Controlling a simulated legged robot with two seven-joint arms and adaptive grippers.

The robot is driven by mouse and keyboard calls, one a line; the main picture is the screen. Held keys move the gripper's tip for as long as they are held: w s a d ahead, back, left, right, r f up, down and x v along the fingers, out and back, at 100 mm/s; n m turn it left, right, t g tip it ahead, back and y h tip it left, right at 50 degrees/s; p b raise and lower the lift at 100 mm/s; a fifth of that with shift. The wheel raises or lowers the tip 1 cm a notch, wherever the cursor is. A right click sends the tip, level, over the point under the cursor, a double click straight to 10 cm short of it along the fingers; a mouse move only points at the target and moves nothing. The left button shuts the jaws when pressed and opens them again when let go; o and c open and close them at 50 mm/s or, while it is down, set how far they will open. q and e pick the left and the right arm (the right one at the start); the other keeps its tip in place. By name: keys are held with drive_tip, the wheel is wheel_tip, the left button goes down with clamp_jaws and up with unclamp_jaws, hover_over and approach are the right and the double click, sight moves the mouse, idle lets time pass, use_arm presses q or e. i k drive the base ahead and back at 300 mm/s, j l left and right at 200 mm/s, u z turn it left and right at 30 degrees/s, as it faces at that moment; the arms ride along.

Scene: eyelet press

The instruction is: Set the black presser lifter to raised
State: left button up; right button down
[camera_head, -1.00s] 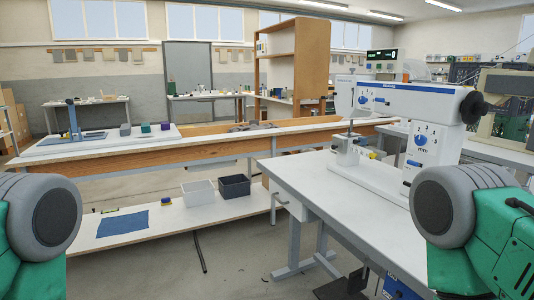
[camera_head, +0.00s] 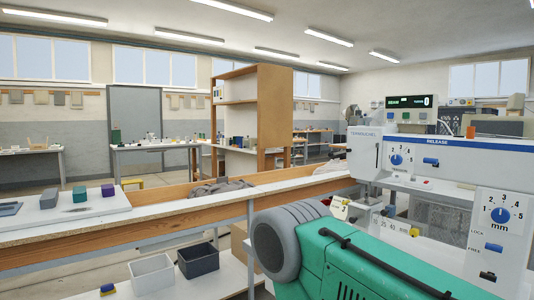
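The white machine (camera_head: 450,166) with a blue RELEASE stripe stands at the right. A thin dark upright mark (camera_head: 377,154) shows on the left end of its head; I cannot tell whether it is the black presser lifter or how that lifter is set. A small dark knob (camera_head: 488,276) shows low on the machine's column, below the LOCK and FREE lettering. My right arm's green and grey links cover the lower part of the machine and its bed. Neither of my grippers is in view.
Blue dials (camera_head: 500,215) and a blue lever (camera_head: 431,161) are on the machine. A long bench (camera_head: 150,223) runs across the left and middle. A white bin (camera_head: 152,273) and a dark bin (camera_head: 198,260) sit on its lower shelf. A wooden shelf unit (camera_head: 275,110) stands behind.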

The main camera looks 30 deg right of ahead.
sight(348, 151)
drive_tip(key=i+z, duration=0.15)
drive_tip(key=i, duration=0.35)
drive_tip(key=i+j+z, duration=0.15)
drive_tip(key=i, duration=0.3)
drive_tip(key=i+j+z, duration=0.15)
drive_tip(key=i, duration=0.35)
drive_tip(key=i+j+z, duration=0.15)
drive_tip(key=z, duration=0.35)
drive_tip(key=i+j+z, duration=0.25)
drive_tip(key=z, duration=0.2)
drive_tip(key=i+j+z, duration=0.25)
drive_tip(key=z, duration=0.25)
drive_tip(key=i+j+z, duration=0.1)
drive_tip(key=j+z, duration=1.15)
drive_tip(key=z, duration=0.2)
